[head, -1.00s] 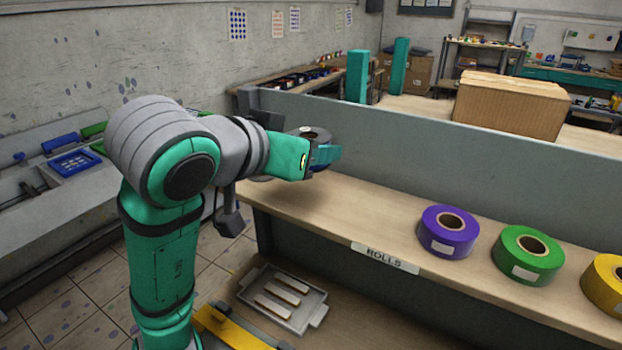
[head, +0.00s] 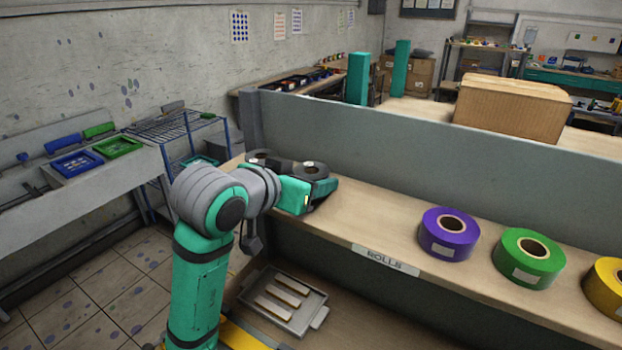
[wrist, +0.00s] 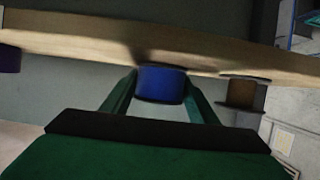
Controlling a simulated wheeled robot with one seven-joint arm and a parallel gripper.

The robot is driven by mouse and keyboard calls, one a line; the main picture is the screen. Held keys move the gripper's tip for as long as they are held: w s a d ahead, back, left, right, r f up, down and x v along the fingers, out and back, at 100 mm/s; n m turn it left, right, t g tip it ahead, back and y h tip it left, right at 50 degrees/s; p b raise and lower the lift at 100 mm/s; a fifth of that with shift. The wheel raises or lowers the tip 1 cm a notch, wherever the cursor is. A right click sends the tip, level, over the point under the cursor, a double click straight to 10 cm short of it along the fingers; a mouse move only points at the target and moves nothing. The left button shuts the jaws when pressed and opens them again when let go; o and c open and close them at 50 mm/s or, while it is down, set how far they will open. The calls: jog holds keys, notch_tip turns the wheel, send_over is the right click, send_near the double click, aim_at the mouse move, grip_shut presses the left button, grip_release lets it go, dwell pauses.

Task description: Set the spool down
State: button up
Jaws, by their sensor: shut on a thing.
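A blue spool (wrist: 161,84) is between the two fingers of my gripper (wrist: 160,100) in the wrist view, which shows the scene upside down. In the head view my gripper (head: 316,186) is shut on this spool (head: 314,169), whose top looks dark with a centre hole. The spool is upright at the left part of the shelf (head: 375,219). Its lower edge is at or very close to the shelf surface; I cannot tell if it touches. My gripper hides most of the spool's side in the head view.
A brown spool (wrist: 244,95) stands beside the held one, towards the shelf's left end. Purple (head: 448,232), green (head: 528,257) and yellow (head: 606,285) rolls stand to the right. A grey divider (head: 430,150) runs behind. The shelf between held and purple spools is clear.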

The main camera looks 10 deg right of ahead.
jog(key=shift+f, duration=0.1)
jog(key=o, duration=1)
jog(key=shift+o, duration=0.2)
jog(key=shift+r, duration=0.2)
jog(key=v, duration=1.2)
jog(key=shift+w+d, duration=0.1)
